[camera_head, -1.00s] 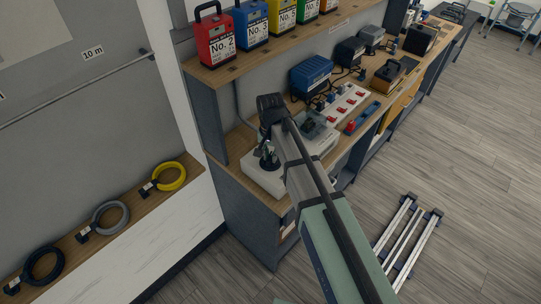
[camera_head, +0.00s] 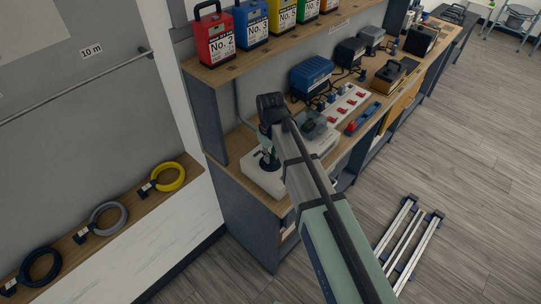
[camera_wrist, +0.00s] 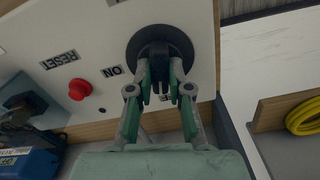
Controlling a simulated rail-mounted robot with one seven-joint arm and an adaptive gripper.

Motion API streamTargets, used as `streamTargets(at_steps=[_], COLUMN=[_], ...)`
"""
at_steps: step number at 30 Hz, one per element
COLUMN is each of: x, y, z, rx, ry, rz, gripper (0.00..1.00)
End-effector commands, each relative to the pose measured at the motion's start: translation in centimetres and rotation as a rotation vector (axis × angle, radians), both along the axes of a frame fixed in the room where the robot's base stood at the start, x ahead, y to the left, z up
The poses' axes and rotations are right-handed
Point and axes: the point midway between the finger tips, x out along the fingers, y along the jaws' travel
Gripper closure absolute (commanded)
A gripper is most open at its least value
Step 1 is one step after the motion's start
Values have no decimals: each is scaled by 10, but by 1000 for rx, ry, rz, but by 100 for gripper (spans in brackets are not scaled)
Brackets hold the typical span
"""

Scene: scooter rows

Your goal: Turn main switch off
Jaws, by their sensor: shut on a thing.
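The main switch (camera_wrist: 160,48) is a round black rotary knob with a raised grip bar, on the white panel (camera_wrist: 90,30) in the wrist view. An ON label (camera_wrist: 112,70) is beside it, and another label below is mostly hidden by my fingers. My gripper (camera_wrist: 160,78) has its two green fingers shut on the knob's bar, one on each side. In the head view my gripper (camera_head: 268,157) points down at the white switch box (camera_head: 258,176) on the bench. The arm hides part of the box.
A red button (camera_wrist: 80,89) with a RESET label is left of the knob. A blue device (camera_wrist: 28,164) lies at lower left. Numbered battery packs (camera_head: 216,38) stand on the shelf above. A power strip (camera_head: 347,103) is farther along the bench. Cable coils (camera_head: 168,177) lie on the left ledge.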

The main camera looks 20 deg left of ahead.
Motion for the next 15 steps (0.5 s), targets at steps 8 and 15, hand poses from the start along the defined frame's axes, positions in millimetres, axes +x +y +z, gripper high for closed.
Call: streamTargets(at_steps=[8, 15], x=[-1, -1], y=[-1, -1], z=[-1, -1], rx=[-1, -2], ry=[2, 3], rz=[174, 246], gripper=[100, 100])
